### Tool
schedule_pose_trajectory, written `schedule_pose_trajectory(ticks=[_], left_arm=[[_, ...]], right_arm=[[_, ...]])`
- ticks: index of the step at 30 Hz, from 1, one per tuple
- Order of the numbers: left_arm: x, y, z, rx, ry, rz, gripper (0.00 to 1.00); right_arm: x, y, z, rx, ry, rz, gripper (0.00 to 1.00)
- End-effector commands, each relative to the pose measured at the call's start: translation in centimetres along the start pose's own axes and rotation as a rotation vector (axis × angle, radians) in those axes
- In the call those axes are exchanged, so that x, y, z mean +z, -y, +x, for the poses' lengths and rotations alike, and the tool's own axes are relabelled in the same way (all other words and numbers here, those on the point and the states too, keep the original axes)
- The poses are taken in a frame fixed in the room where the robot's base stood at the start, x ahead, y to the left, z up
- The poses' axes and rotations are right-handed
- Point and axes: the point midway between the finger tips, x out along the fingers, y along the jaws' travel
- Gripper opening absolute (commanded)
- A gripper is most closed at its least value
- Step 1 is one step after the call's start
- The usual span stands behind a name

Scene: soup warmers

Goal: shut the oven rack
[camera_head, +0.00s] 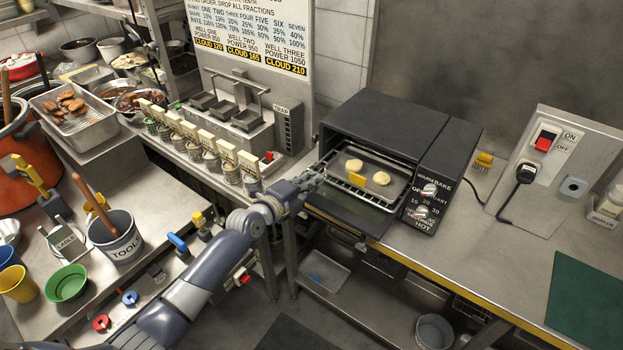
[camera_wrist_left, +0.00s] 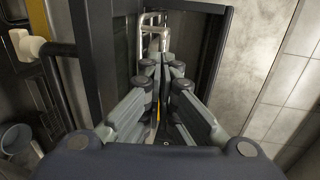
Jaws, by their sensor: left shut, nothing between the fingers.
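A black toaster oven (camera_head: 400,112) stands on the steel counter with its door (camera_head: 352,207) lowered open. Its wire rack (camera_head: 352,189) shows in the opening, with a dark tray holding two pale buns (camera_head: 381,178) and a yellow tag (camera_head: 353,178). How far the rack sticks out is hard to tell. My left gripper (camera_head: 318,174) is at the left front edge of the oven opening, close to the rack. In the left wrist view the gripper (camera_wrist_left: 165,62) is shut and empty, with metal rack wire (camera_wrist_left: 150,25) just beyond the fingertips. My right gripper is not in view.
Oven knobs (camera_head: 428,190) are on the right of its front. A wall switch panel (camera_head: 545,150) and a green mat (camera_head: 588,300) lie to the right. A row of labelled jars (camera_head: 210,155) lines the left counter.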

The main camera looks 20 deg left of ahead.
Motion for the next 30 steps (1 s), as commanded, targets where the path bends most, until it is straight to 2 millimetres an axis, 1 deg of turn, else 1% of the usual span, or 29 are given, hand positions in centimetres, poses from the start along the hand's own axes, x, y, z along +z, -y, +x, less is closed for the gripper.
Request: schedule_pose_trajectory(ticks=[3,12,15,17,24,30], left_arm=[[-0.1,0.0,0.3,0.000,0.000,-0.001,0.00],[0.0,0.0,0.3,0.000,0.000,-0.001,0.00],[-0.1,-0.1,0.8,-0.001,-0.001,0.001,0.00],[-0.1,-0.1,1.5,-0.003,-0.002,0.001,0.00],[0.0,0.4,5.6,-0.004,-0.002,0.002,0.00],[0.0,0.9,8.5,-0.002,-0.001,0.002,0.00]], right_arm=[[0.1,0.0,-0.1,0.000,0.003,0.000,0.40],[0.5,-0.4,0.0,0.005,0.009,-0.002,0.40],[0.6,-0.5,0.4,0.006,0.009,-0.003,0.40],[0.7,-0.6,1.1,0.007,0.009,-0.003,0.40],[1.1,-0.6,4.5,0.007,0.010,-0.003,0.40],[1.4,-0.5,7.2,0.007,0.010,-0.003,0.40]])
